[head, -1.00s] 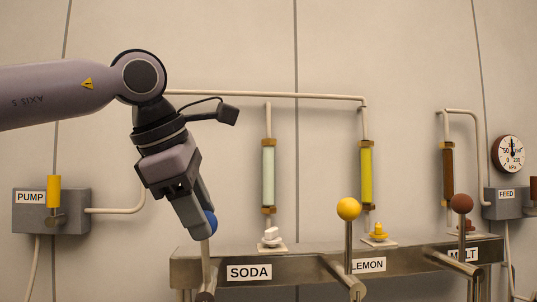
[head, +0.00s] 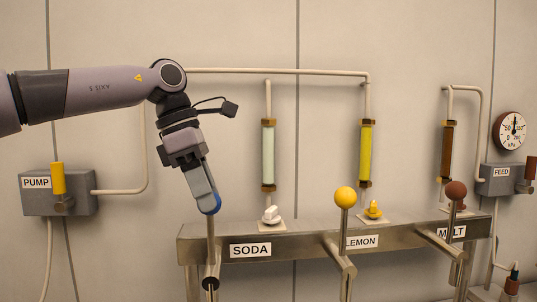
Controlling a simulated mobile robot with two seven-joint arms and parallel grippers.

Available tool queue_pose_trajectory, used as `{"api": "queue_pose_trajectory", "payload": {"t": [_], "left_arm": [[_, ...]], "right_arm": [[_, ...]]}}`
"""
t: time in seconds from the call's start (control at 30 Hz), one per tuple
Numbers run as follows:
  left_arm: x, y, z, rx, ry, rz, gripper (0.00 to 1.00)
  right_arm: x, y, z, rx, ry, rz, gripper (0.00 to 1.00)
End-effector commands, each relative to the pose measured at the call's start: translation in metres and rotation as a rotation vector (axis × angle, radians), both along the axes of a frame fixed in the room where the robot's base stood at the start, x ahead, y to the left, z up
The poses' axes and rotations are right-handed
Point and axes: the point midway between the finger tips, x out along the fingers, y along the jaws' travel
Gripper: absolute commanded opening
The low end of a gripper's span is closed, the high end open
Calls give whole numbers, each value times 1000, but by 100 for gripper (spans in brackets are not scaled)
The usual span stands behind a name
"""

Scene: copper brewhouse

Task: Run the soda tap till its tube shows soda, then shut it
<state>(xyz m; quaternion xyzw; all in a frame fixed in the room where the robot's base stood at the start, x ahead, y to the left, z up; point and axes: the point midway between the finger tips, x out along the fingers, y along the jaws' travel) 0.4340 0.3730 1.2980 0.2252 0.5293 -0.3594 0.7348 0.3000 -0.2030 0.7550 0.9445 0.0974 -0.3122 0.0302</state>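The soda tap has a blue ball knob (head: 211,205) on an upright metal stem (head: 211,240), left of the SODA label (head: 250,250). My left gripper (head: 209,203) points down and is shut on this knob, with a finger covering part of it. The soda tube (head: 268,155) behind is evenly pale greenish-white along its length; I cannot tell whether that is soda or empty glass. A white valve knob (head: 270,214) sits below this tube. My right gripper is not in view.
The lemon tap (head: 345,197) and malt tap (head: 456,190) stand upright to the right. Their tubes are yellow (head: 365,152) and brown (head: 446,150). A PUMP box (head: 85,204) hangs left; a FEED box (head: 495,183) and gauge (head: 509,131) hang right.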

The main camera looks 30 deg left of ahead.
Motion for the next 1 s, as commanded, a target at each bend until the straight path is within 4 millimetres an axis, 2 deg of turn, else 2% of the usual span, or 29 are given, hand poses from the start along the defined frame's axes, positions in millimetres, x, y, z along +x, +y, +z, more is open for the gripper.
{"api": "queue_pose_trajectory", "payload": {"t": [0.03, 0.13, 0.17, 0.47, 1.0], "left_arm": [[2, 3, 2, 4, -12, 7, 60], [2, 2, 2, 3, -11, 7, 93], [2, 2, 2, 3, -11, 7, 96], [1, 2, 4, 3, -10, 6, 96], [-11, 19, 61, 3, -10, 6, 96]], "right_arm": [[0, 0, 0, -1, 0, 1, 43], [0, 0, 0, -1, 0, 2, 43], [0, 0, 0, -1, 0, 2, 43], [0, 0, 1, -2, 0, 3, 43], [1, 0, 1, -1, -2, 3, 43]]}}
